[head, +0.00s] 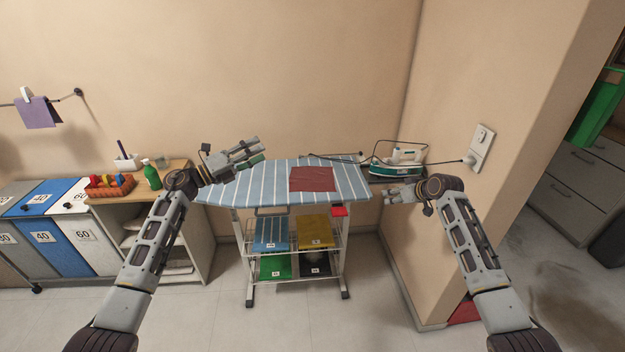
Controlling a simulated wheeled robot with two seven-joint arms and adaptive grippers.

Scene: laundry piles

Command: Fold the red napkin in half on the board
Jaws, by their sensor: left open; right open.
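The red napkin (312,179) lies flat and spread out on the ironing board (262,187), right of its middle. The board has a blue cover with white stripes. My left gripper (255,151) is open and empty over the board's back left part, to the left of the napkin and apart from it. My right gripper (388,194) is open and empty just past the board's right end, to the right of the napkin and apart from it.
An iron (398,160) with a cord stands on a rest behind my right gripper, close to the wall. Folded cloths, including a yellow one (314,231), lie on shelves under the board. A green bottle (152,176) and a basket (110,186) stand on the left cabinet.

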